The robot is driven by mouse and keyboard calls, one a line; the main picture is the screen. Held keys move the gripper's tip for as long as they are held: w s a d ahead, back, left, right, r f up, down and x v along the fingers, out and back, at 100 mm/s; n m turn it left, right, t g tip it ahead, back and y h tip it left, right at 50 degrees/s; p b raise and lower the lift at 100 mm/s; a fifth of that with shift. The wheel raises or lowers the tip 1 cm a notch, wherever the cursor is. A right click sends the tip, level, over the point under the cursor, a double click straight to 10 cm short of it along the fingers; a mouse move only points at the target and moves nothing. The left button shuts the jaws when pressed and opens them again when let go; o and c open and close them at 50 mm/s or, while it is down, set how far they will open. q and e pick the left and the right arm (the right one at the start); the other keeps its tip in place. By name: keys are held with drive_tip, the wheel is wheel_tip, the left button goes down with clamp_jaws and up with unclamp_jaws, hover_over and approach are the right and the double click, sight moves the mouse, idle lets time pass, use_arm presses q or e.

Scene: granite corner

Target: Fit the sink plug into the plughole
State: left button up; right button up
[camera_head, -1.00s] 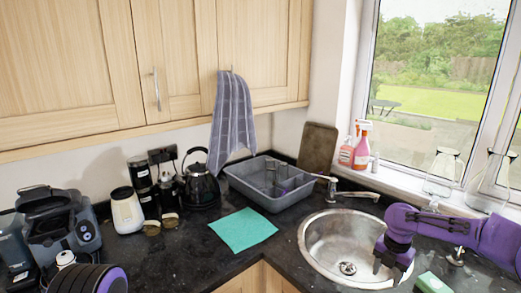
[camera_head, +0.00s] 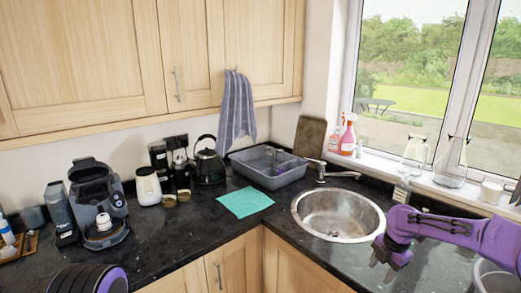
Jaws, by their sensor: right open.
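The round steel sink (camera_head: 302,213) is set into the dark counter in the head view. Its plughole (camera_head: 335,234) shows as a small dark spot at the bottom of the bowl, with nothing seen in it. My right gripper (camera_head: 380,264) is open, pointing down at the front right of the sink, with nothing seen between its fingers. I cannot make out the sink plug; my purple right arm covers part of the counter right of the sink. My left gripper is out of view.
A tap (camera_head: 335,173) stands behind the sink. A grey dish tub (camera_head: 268,177), teal cloth (camera_head: 245,202) and kettle (camera_head: 208,163) are to its left. A grey bucket (camera_head: 489,277) is at the right edge. The counter in front of the cloth is clear.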

drive_tip(key=w+a+m, duration=0.1)
drive_tip(key=w+a+f+m+t, duration=0.1)
drive_tip(key=shift+w+a+f+m+y, duration=0.2)
drive_tip(key=shift+w+a+m+y, duration=0.15)
drive_tip(key=shift+w+m+y, duration=0.05)
drive_tip(key=s+a+f+m+t+y+b, duration=0.2)
drive_tip(key=s+a+f+m+t, duration=0.15)
drive_tip(key=a+f+m, duration=0.7)
drive_tip(key=s+f+m+t+h+b, duration=0.1)
drive_tip(key=s+f+m+h+b, duration=0.1)
drive_tip(key=s+f+m, duration=0.7)
use_arm(q)
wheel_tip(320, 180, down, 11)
drive_tip(key=b, duration=0.7)
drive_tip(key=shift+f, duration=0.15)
use_arm(e)
drive_tip(key=s+d+f+m+g+h, duration=0.1)
drive_tip(key=s+d+f+m, duration=0.1)
drive_tip(key=s, duration=0.8)
drive_tip(key=s+d+f+m+g+h, duration=0.1)
drive_tip(key=s+f, duration=0.4)
drive_tip(key=s, duration=0.5)
drive_tip(key=s+d+f+m+g+h, duration=0.1)
drive_tip(key=s+d+f+m+h, duration=0.2)
drive_tip(key=s, duration=0.7)
drive_tip(key=shift+s+d+f+m+g, duration=0.25)
drive_tip(key=shift+d+f+m+g, duration=0.1)
drive_tip(key=shift+d+f+m, duration=0.3)
